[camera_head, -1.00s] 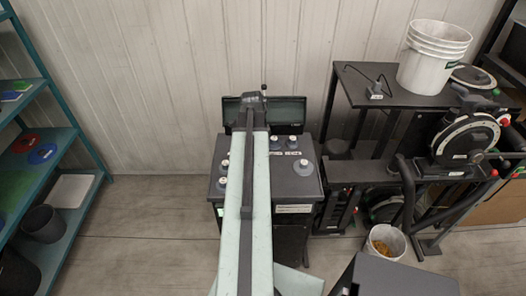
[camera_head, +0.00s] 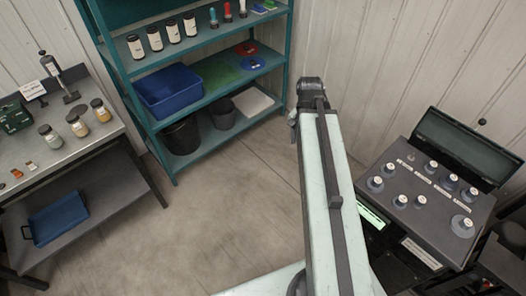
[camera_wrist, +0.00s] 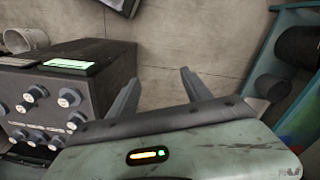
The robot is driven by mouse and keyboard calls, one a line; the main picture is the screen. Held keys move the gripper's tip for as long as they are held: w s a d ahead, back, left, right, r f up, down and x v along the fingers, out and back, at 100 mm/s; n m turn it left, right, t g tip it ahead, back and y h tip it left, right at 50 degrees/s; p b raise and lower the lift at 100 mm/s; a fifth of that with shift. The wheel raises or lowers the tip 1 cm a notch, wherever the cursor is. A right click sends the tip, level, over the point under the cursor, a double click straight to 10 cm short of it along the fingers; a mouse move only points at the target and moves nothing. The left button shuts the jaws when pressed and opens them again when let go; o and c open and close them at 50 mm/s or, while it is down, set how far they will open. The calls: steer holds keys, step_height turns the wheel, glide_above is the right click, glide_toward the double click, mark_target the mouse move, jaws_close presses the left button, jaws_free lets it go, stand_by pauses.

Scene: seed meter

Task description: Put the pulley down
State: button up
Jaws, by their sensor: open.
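My gripper (camera_wrist: 160,88) is open in the wrist view, with its two fingers apart and only bare floor visible between them. In the head view my arm reaches away from me and hides the fingers. No pulley is clearly identifiable. Several grey round pieces with pale tops sit on the dark cabinet (camera_head: 400,226) at the right, one large piece (camera_head: 462,226) near its right edge. They also show at the left of the wrist view (camera_wrist: 69,98). My gripper is beside the cabinet, apart from these pieces.
A teal shelf (camera_head: 168,131) holds a blue bin (camera_head: 175,92), a red disc (camera_head: 245,48), a blue disc (camera_head: 251,63) and dark buckets. A workbench (camera_head: 95,145) with jars stands at the left. The floor (camera_head: 230,215) between them is clear.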

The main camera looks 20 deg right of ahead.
steer(key=w+a+n, duration=0.2)
steer(key=a+n, duration=0.7)
steer(key=a, duration=1.2)
steer(key=shift+w+n, duration=0.15)
steer(key=shift+n, duration=0.15)
